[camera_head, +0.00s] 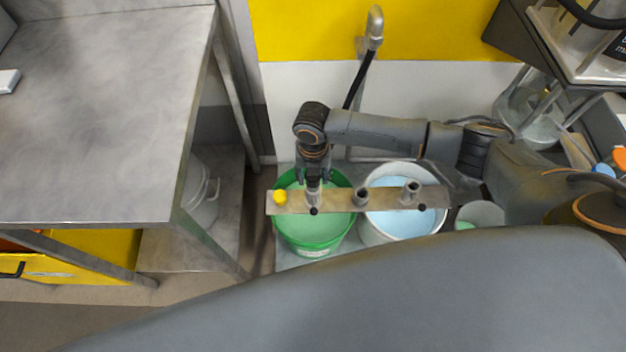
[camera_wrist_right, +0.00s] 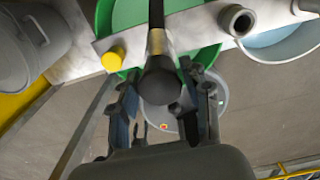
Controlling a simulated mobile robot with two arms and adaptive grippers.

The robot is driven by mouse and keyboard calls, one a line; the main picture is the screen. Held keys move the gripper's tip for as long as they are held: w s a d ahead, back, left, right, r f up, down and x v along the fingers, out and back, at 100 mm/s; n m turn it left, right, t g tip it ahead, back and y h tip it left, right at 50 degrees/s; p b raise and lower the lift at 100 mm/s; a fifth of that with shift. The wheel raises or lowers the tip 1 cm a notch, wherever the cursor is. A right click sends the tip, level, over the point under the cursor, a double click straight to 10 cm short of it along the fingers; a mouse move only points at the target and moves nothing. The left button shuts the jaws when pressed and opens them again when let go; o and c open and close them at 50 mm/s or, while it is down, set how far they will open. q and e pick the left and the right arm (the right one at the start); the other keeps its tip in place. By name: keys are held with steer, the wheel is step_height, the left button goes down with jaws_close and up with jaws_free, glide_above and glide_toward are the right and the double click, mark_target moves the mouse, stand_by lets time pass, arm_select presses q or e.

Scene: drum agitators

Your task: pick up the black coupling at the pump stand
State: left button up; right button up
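The black coupling (camera_wrist_right: 160,82) shows in the right wrist view as a dark rounded end with a light metal band above it, over the flat metal rail (camera_wrist_right: 188,30). My right gripper (camera_wrist_right: 162,92) has its fingers apart, one on each side of the coupling. Small gaps seem to show, but contact is hard to judge. In the head view my right gripper (camera_head: 314,180) points down at the rail (camera_head: 336,202) above the green bucket (camera_head: 315,245). The coupling is mostly hidden there by the gripper. My left gripper is not in view.
A white bucket (camera_head: 374,236) with blue liquid stands right of the green one. A metal table (camera_head: 100,110) fills the left. A tap (camera_head: 375,30) with a black hose is at the wall.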

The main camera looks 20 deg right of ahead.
jaws_close()
steer(key=shift+r, duration=0.1)
steer(key=shift+w+r, duration=0.1)
steer(key=shift+r, duration=0.35)
steer(key=r, duration=0.2)
steer(key=shift+s+a+r, duration=0.1)
steer(key=shift+s+r, duration=0.1)
steer(key=shift+r, duration=0.1)
steer(key=s+a+r, duration=0.3)
steer(key=s+r, duration=0.6)
steer(key=s, duration=0.4)
steer(key=shift+a+r, duration=0.2)
steer(key=shift+a, duration=0.15)
steer(key=shift+s, duration=0.1)
